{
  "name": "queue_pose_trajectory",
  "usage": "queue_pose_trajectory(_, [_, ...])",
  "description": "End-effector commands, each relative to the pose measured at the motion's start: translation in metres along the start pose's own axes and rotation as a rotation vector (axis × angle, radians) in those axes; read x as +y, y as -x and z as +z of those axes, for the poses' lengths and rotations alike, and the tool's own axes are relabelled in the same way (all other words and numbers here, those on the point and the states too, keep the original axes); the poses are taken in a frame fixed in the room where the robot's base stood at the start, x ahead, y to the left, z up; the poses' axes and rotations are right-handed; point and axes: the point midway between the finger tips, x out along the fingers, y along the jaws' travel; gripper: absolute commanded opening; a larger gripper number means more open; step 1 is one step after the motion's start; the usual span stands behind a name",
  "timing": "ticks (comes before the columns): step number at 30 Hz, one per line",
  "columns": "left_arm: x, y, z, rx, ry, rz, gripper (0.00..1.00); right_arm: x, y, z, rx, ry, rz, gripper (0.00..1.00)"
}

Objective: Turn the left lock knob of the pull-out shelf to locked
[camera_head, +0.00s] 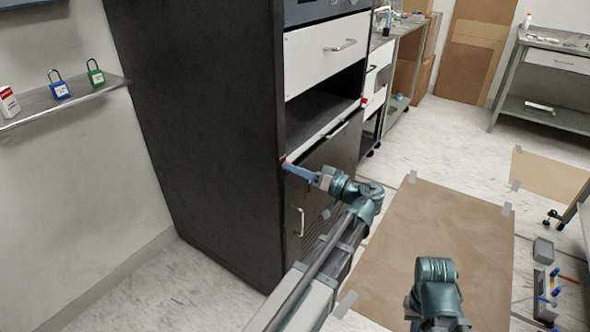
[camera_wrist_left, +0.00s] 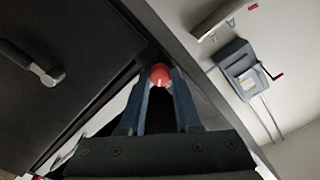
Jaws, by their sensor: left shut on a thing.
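The left lock knob (camera_head: 285,162) is small and red, at the left front corner of the pull-out shelf (camera_head: 318,135) in the dark cabinet. In the left wrist view the knob (camera_wrist_left: 159,74) shows a small pale mark on its face. My left gripper (camera_head: 292,167) reaches it from the front right. Its two blue fingers (camera_wrist_left: 159,84) are shut on the knob, one on each side. The fingers hide part of the knob in the head view. The right lock knob (camera_head: 364,101) is red too, at the shelf's far right end, with nothing on it.
A white drawer (camera_head: 325,50) is above the shelf opening and a dark door with a handle (camera_head: 301,222) below it. A wall shelf (camera_head: 60,100) with padlocks is at the left. A brown floor mat (camera_head: 440,235) lies right of the cabinet.

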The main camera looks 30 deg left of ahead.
Motion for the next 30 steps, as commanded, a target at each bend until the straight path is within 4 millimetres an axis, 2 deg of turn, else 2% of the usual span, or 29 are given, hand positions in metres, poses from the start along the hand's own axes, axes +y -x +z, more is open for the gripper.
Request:
queue_pose_trajectory(18, [0.0008,0.0006,0.0006,-0.001,-0.536,0.002,0.00,0.0000,-0.0004,0.0000,0.000,0.000,0.000,0.00])
queue_pose_trajectory(30, [0.0009,0.0007,0.0007,-0.001,-0.709,0.003,0.00,0.0000,-0.0005,0.0000,0.000,0.000,0.000,0.00])
